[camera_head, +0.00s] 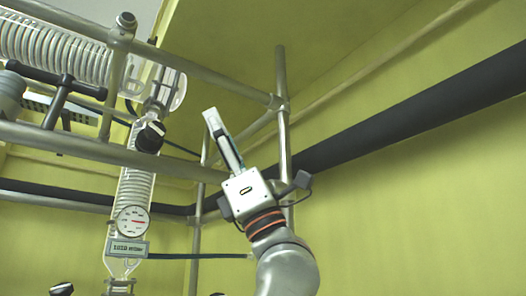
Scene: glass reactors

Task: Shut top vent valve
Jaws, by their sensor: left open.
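A black valve knob (150,137) sits on the glass pipework left of centre, near the metal rail. It may be the top vent valve; no label on it is readable, and I cannot tell whether it is open or shut. My left gripper (212,116) points up and to the left, to the right of this knob and apart from it. It is open, with nothing seen between its fingers, which are viewed nearly edge-on. My right gripper is not in view.
Metal frame rails (110,152) cross in front of the glassware. A glass coil condenser (50,50) lies at top left, near a black T-shaped handle (65,85). A round gauge (132,221) is below the knob. A thick black pipe (420,112) runs along the yellow wall.

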